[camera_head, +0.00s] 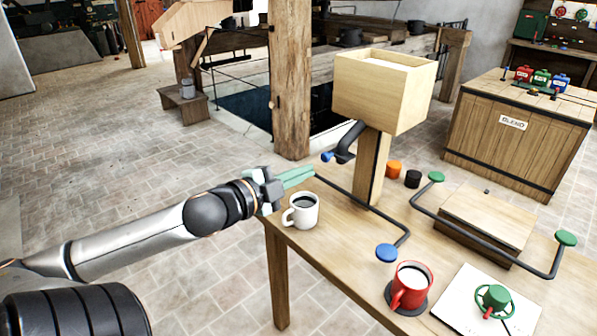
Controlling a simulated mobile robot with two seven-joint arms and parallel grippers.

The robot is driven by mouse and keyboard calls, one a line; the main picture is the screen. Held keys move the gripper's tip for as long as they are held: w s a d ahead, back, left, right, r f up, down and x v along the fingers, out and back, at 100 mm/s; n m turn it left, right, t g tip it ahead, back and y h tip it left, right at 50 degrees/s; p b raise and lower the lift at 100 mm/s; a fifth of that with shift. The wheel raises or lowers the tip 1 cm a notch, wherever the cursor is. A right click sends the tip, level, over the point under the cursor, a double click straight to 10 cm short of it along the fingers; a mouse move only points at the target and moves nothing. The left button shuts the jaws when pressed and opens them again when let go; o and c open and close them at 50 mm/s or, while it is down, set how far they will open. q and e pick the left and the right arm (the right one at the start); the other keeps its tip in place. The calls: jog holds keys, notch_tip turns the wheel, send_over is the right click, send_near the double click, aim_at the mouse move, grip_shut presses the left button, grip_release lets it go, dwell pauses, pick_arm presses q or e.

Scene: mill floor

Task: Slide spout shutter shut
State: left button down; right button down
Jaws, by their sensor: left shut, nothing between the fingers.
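A pale wooden hopper box (378,92) stands on a post on the wooden table (345,250). A dark spout (350,139) slants down to the left from below the box, with a small blue piece (328,156) at its lower end. I cannot tell whether this blue piece is the shutter, or whether the spout is open or closed. My left gripper (300,175) is shut and empty, with pale green fingers pointing right, left of and lower in the picture than the spout end. It appears just above the white mug (301,211). My right gripper is not in view.
A dark rod (352,201) with a blue knob (387,253) crosses the table; another rod has green knobs (565,238). A red mug (409,286) stands on a dark coaster. A green-handled item (494,298) lies on a white sheet. Clear floor is at left.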

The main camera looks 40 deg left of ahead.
pick_arm(q)
jog(key=shift+s, duration=0.4)
dwell(0.4)
jog(key=s+f+n+g+y, duration=0.1)
jog(key=s+f+n+g, duration=0.15)
jog(key=f, duration=0.85)
jog(key=s+f+n+g, duration=0.2)
jog(key=s+f+n, duration=0.2)
jog(key=f, duration=0.7)
jog(key=s+d+f+n+g+h, duration=0.1)
jog(key=s+d+f, duration=0.2)
jog(key=d+f, duration=0.2)
jog(key=s+d+f+n+g, duration=0.1)
jog(key=s+d+f+n, duration=0.1)
jog(key=d+f, duration=0.3)
jog(key=s+d+f+n+g+h+p, duration=0.1)
jog(key=s+d+f, duration=0.3)
jog(key=d, duration=0.7)
jog(key=shift+s+d+f+n+h, duration=0.25)
jog(key=shift+s+f+n+h, duration=0.1)
jog(key=shift+f+n, duration=0.1)
